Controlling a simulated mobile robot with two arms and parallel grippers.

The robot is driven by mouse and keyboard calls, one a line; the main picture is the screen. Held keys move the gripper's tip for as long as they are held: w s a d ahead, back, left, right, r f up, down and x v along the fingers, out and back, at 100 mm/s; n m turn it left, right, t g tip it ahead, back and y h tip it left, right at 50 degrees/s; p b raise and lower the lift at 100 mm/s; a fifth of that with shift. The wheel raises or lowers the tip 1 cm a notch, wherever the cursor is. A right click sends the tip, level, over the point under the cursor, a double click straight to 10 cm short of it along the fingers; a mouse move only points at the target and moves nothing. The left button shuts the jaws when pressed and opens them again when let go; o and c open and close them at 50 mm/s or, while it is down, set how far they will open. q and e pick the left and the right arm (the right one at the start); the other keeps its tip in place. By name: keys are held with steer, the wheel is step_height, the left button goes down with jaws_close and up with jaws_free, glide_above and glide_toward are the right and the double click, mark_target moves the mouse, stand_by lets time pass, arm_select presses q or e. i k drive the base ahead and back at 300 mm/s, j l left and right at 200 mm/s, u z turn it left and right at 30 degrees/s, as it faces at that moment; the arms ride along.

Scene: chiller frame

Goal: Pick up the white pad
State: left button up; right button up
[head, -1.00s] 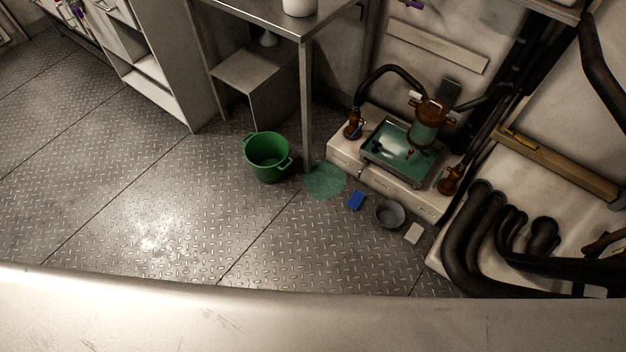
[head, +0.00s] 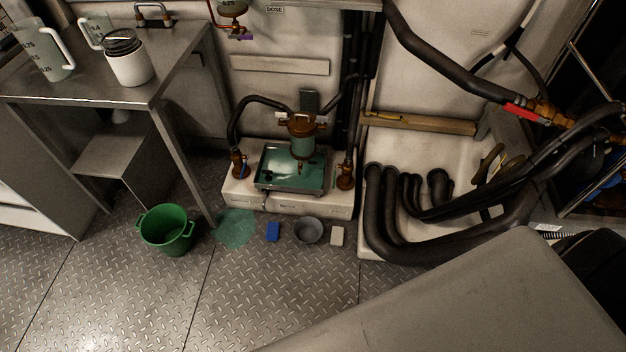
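The white pad (head: 337,236) is a small off-white block on the metal floor, in front of the low white plinth. It lies just right of a grey round bowl (head: 309,230). A blue pad (head: 273,231) lies left of the bowl. Neither of my grippers shows in the head view, so their state and their distance to the pad are hidden.
A green bucket (head: 166,230) stands left of a green puddle (head: 236,228). A tray of green liquid (head: 291,168) sits on the plinth (head: 330,205). Black pipes (head: 385,215) fill the right. A steel table (head: 150,85) stands left. The near floor is open.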

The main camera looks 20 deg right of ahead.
mark_target(338, 233)
steer(key=z, duration=1)
